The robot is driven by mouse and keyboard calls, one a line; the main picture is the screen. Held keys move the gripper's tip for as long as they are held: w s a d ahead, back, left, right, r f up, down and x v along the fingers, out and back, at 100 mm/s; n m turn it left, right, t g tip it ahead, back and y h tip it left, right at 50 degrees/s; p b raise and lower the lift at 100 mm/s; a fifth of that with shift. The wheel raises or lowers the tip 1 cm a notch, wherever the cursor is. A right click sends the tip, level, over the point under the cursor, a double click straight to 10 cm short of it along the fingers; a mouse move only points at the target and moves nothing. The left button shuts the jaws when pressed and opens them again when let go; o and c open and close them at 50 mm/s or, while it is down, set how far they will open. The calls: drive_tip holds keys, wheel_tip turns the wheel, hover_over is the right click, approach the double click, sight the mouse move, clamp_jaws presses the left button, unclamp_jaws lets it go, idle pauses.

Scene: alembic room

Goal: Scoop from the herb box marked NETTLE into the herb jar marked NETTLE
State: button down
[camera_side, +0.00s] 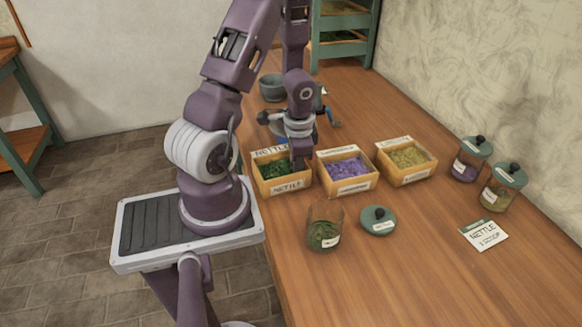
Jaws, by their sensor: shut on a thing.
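The box marked NETTLE (286,186) holds dark green herb (270,171) and is the leftmost of three wooden boxes. My gripper (299,146) is above the right part of this box, pointing down. It is shut on what seems to be a scoop, mostly hidden by the gripper; whether it touches the herb I cannot tell. An open glass jar (324,228) stands in front of the boxes with some green herb in it; its label is too small to read. A teal lid (378,220) lies on the table to its right.
A box of purple herb (347,187) and a box of yellow-green herb (408,176) stand to the right. Two lidded jars (471,160) (502,188) are at the far right. A card (484,235) reads NETTLE, 1 SCOOP. A grey-green bowl (271,88) is behind.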

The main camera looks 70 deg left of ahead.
drive_tip(key=shift+w, duration=0.15)
drive_tip(key=shift+r, duration=0.15)
wheel_tip(320, 180, up, 8)
drive_tip(key=shift+r, duration=0.1)
idle(0.5)
